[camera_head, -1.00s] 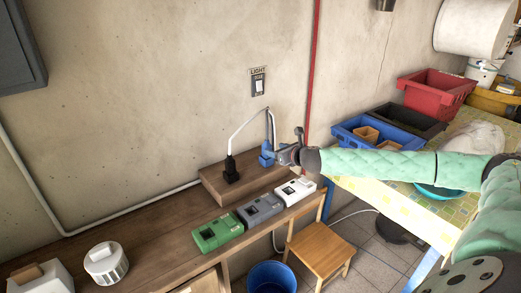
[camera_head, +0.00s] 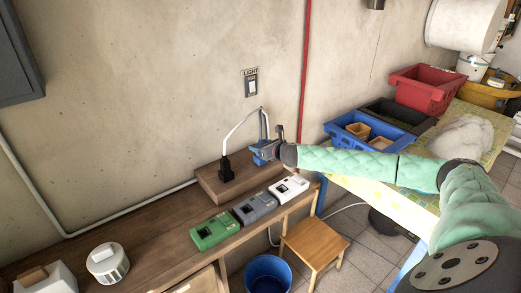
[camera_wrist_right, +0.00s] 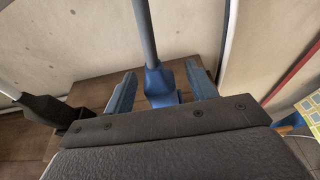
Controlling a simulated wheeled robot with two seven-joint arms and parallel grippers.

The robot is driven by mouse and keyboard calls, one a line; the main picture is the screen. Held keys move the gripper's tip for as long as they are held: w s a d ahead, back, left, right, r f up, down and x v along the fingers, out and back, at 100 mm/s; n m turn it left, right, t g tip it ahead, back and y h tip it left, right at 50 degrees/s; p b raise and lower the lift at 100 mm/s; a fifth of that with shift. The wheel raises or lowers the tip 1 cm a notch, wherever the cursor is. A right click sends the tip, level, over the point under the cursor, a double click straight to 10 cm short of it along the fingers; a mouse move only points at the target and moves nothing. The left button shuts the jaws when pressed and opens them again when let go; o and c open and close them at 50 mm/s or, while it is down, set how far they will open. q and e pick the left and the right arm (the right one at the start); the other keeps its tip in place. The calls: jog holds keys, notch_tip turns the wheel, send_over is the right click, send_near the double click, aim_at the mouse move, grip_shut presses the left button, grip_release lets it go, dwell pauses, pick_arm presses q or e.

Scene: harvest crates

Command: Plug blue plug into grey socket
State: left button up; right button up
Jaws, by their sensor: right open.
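The blue plug (camera_wrist_right: 158,85) stands on the raised wooden block (camera_head: 208,178), its cable rising from its top. My right gripper (camera_head: 261,153) is at the plug, its jaws partly hiding it in the head view. In the right wrist view, the two open blue fingers (camera_wrist_right: 161,88) stand on either side of the plug, with a gap at each side. The grey socket (camera_head: 255,208) lies on the wooden bench in front of the block, between the green and white sockets. My left gripper is not in view.
A black plug (camera_head: 226,174) stands left of the blue one. The green socket (camera_head: 214,231) and white socket (camera_head: 289,188) flank the grey one. The wall with a light switch (camera_head: 251,86) is close behind. A stool (camera_head: 315,243) and blue bucket (camera_head: 268,274) stand below.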

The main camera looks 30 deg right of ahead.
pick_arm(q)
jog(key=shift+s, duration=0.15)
pick_arm(e)
jog(key=c, duration=1.1)
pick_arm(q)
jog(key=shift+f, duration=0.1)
pick_arm(e)
jog(key=shift+r, duration=0.15)
jog(key=shift+w+r, duration=0.1)
jog(key=shift+r, duration=0.15)
notch_tip(320, 180, up, 3)
jog(key=shift+r+b, duration=0.1)
jog(key=shift+b, duration=0.75)
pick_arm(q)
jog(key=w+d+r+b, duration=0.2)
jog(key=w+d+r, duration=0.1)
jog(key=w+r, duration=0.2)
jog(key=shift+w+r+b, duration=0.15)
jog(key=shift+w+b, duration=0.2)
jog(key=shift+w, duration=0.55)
pick_arm(e)
jog(key=shift+s+d+r, duration=1.05)
jog(key=shift+d+r, duration=0.1)
jog(key=shift+d, duration=0.5)
jog(key=shift+s+d+r, duration=1.05)
jog(key=shift+d+r, duration=0.15)
jog(key=shift+d, duration=0.45)
jog(key=shift+s+d+r, duration=1.05)
jog(key=shift+d+r, duration=0.1)
jog(key=shift+d, duration=0.5)
